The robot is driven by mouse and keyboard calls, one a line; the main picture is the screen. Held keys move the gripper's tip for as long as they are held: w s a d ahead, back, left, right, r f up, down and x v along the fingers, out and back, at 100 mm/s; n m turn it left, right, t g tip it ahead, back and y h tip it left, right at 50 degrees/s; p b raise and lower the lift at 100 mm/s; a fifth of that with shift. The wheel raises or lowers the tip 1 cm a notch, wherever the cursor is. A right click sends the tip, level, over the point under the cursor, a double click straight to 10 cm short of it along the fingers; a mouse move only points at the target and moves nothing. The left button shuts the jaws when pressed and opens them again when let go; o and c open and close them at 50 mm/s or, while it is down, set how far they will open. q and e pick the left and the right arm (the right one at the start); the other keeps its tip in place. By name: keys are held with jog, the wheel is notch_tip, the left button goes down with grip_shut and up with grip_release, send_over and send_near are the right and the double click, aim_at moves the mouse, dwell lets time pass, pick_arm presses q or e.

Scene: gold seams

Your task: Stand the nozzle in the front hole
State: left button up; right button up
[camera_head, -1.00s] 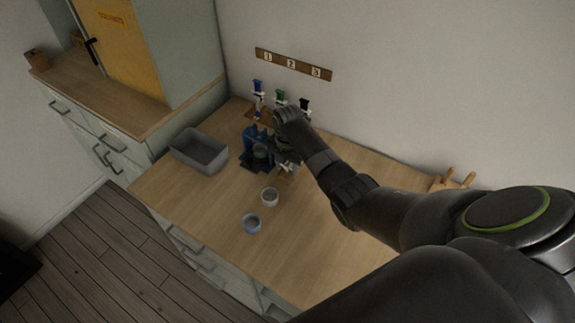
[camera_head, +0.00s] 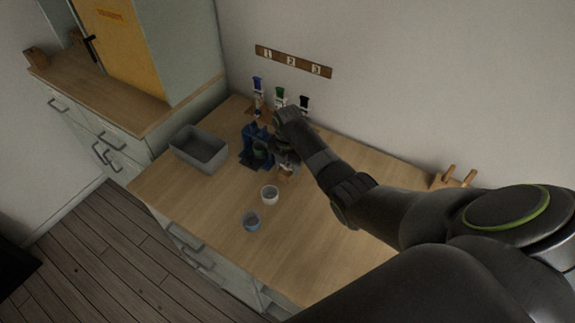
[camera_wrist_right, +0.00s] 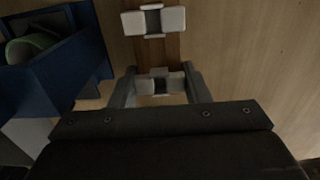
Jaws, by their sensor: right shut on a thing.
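My right gripper (camera_wrist_right: 160,88) is low over a narrow wooden block (camera_wrist_right: 153,51). It is shut on a white piece with a grey middle, which I take to be the nozzle (camera_wrist_right: 160,80). A similar white piece (camera_wrist_right: 153,20) sits farther along the block. The hole under the held piece is hidden, so I cannot tell whether the piece is seated. In the head view, my right gripper (camera_head: 286,160) is just right of the blue stand, and its arm covers much of this spot. My left gripper is not in view.
The blue stand (camera_head: 250,157) with a green round piece is close on the left. A grey bin (camera_head: 199,150) stands farther left. Coloured-top syringes stand by the wall. The right of the counter is mostly clear.

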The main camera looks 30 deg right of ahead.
jog(key=shift+f, duration=0.25)
dwell(0.5)
jog(key=o, duration=0.8)
jog(key=shift+o, duration=0.2)
jog(key=shift+r+p, duration=2.6)
jog(key=shift+p, duration=0.15)
